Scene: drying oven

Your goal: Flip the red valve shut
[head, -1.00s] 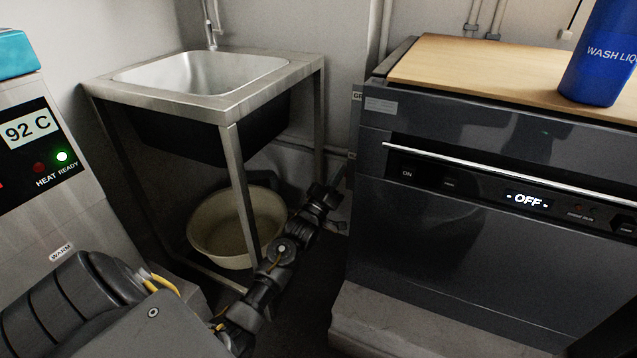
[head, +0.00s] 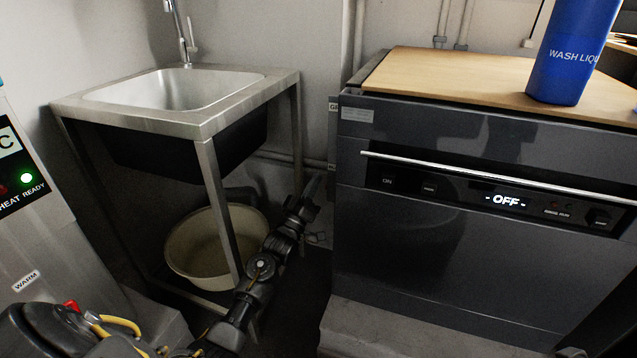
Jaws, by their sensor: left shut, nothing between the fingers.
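My left gripper (head: 314,186) reaches from the bottom left into the gap between the sink stand (head: 209,166) and the dark dishwasher (head: 450,245). Its fingers are shut and empty, near the pipes low on the back wall. I cannot make out the red valve; the gripper and wrist cover part of that corner. I cannot tell whether the fingertips touch anything there. My right gripper is not in view.
A pale basin (head: 190,250) stands under the sink. A blue wash liquid bottle (head: 570,55) stands on the wooden top (head: 450,75). The heated unit (head: 35,240) is at the left. The gap around my left arm is narrow.

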